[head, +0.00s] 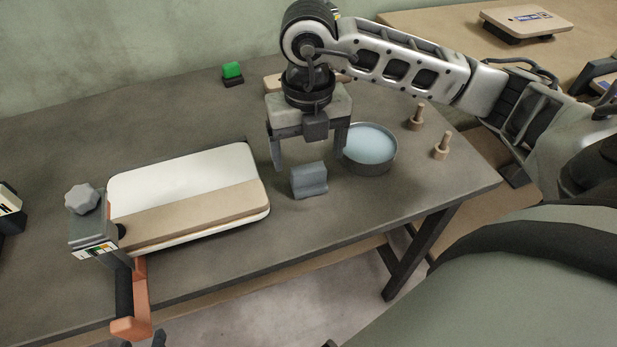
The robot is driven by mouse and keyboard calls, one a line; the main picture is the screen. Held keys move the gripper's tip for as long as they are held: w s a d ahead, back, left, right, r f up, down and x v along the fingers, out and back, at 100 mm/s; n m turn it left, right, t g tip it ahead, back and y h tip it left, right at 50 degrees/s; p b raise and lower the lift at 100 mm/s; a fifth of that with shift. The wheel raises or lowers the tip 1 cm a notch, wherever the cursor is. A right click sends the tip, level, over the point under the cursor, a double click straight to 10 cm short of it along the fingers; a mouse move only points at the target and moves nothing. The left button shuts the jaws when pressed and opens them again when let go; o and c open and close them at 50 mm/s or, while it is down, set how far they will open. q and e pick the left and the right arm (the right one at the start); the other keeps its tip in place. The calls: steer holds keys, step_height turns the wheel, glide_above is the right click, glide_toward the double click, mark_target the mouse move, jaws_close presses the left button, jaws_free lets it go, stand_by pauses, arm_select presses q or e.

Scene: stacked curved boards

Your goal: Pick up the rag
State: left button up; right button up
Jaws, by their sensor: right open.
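The rag looks to be the small grey-blue folded piece (309,181) standing on the dark table, right of the white board. My right gripper (307,160) points down just above and behind it. Its two fingers are wide apart, one to the left of the rag and one to the right. Nothing shows held between them. I cannot tell whether a finger touches the rag. My left gripper is not in view.
A round tin with pale blue contents (369,145) stands close right of the rag. Two wooden pegs (441,146) stand farther right. A white board with a tan strip (188,199) lies left, with an orange-handled clamp (134,305).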

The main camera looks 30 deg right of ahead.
mark_target(309, 168)
steer(key=shift+s+a+f, duration=0.1)
steer(key=shift+s+f, duration=0.05)
steer(key=shift+f, duration=1.35)
steer(key=shift+s+a+f, duration=0.1)
steer(key=shift+f, duration=1.35)
steer(key=c, duration=1.1)
